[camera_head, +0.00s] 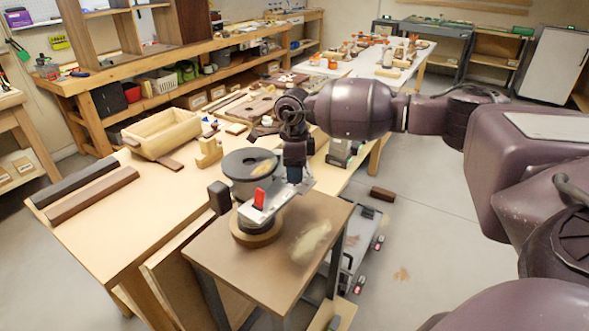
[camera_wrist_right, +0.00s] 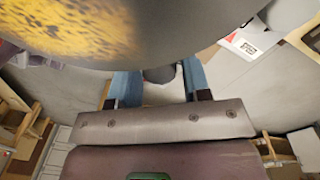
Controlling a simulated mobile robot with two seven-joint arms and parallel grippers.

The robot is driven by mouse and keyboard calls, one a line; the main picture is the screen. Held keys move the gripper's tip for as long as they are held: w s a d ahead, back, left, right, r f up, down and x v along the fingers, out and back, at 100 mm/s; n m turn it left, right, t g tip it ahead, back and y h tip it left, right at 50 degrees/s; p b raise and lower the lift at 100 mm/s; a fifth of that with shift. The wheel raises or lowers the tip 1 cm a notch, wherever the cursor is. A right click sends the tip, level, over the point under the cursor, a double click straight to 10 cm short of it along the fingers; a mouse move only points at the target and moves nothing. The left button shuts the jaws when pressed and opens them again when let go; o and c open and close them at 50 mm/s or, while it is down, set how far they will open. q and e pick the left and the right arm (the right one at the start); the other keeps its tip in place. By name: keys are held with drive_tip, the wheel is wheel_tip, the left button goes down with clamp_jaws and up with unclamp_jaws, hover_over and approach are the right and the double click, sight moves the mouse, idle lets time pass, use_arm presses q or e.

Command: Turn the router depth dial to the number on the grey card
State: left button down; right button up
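The router (camera_head: 250,167) stands upright on the small brown-topped table, with a dark grey round top, a red lever (camera_head: 259,197) and a wooden round base (camera_head: 255,230). My right gripper (camera_head: 294,172) is at its right side, pointing down. In the right wrist view the two blue fingers (camera_wrist_right: 162,84) are spread apart, with a small dark knob (camera_wrist_right: 160,74), possibly the depth dial, between them. A gap shows beside the right finger; contact is unclear. The router's grey top with a worn yellow patch (camera_wrist_right: 90,25) fills the upper part. I cannot make out the grey card or any number. My left gripper is out of view.
A small dark block (camera_head: 219,197) stands close to the router's left. The long bench behind holds a wooden box (camera_head: 160,133), dark strips (camera_head: 92,196) and small wooden pieces. A brown block (camera_head: 382,194) lies on the floor. The table's right front is clear.

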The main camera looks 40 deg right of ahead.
drive_tip(key=shift+r, duration=0.1)
wheel_tip(320, 180, up, 11)
drive_tip(key=shift+w+f+p, duration=0.2)
drive_tip(key=shift+p, duration=0.15)
drive_tip(key=shift+d, duration=0.1)
idle(0.6)
